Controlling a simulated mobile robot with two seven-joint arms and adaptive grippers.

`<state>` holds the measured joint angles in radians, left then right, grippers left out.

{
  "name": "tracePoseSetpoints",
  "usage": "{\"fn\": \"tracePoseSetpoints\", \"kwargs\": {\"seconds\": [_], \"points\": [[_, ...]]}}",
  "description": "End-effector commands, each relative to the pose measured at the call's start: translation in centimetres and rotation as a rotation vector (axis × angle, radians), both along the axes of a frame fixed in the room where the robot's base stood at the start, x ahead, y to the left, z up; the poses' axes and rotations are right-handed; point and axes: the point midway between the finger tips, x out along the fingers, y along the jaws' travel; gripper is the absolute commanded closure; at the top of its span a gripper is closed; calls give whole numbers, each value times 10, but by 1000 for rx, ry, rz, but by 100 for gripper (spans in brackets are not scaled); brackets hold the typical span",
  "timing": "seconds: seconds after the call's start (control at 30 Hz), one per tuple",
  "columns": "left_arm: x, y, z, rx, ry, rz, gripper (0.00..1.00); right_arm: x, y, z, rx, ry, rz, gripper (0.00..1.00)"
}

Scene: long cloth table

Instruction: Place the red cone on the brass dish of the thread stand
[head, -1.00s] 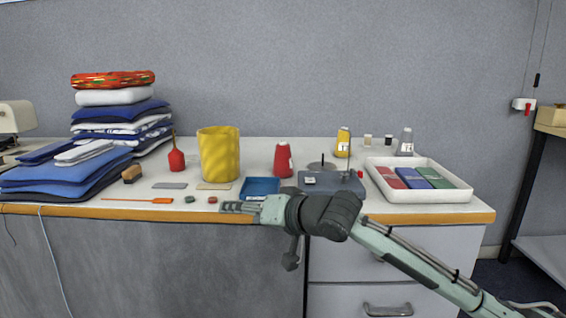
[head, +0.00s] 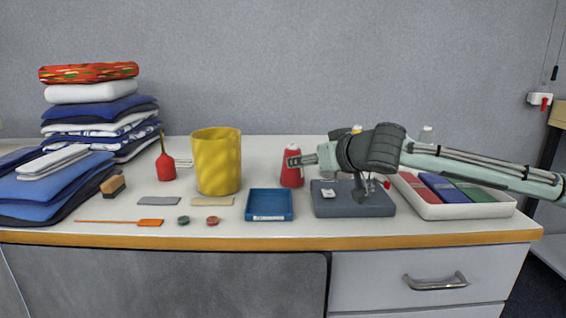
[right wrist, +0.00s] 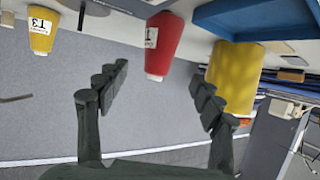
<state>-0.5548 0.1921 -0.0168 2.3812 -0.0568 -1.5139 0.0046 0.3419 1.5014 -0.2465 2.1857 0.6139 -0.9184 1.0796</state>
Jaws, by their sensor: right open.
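The red cone (head: 291,179) stands upright on the table, right of the yellow bin. In the right wrist view the red cone (right wrist: 166,45) appears upside down, between the lines of my right gripper's two fingers (right wrist: 158,78). In the head view my right gripper (head: 298,160) reaches in from the right, its tips overlapping the cone's upper part. It is open and holds nothing; contact with the cone cannot be told. A dark grey stand base (head: 330,207) lies right of the cone. My arm hides much around it, and I cannot make out the brass dish. My left gripper is not in view.
A blue tray (head: 270,206) lies in front of the cone, and the yellow bin (head: 217,165) stands to its left. A yellow cone (right wrist: 42,30) is partly hidden behind my arm in the head view. A white tray (head: 455,211) is at the right.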

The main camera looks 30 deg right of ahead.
Motion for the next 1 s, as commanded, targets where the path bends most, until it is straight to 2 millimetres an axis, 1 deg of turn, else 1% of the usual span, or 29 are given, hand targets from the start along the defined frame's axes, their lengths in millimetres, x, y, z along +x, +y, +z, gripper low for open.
{"fn": "tracePoseSetpoints", "kwargs": {"seconds": [0.13, 0.17, 0.2, 0.23, 0.47, 0.6, 0.73, 0.83, 1.0], "points": [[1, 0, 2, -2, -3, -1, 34, 7, -3, 0, 1, -3, -4, 33], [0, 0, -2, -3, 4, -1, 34, 10, -3, -2, 2, -3, -3, 33], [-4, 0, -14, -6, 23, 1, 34, 14, -4, -3, 2, -4, -3, 33], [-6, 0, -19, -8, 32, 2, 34, 16, -4, -4, 2, -3, -3, 33], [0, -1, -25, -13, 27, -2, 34, 30, -5, -12, -1, -1, -2, 33], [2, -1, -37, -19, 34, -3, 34, 50, -8, -20, 1, -2, -2, 33], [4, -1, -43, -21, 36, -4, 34, 65, -10, -28, 0, 0, -2, 33], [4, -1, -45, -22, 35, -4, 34, 70, -11, -31, -3, -1, -1, 33], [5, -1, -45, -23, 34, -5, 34, 70, -11, -32, -5, 0, 0, 33]]}}
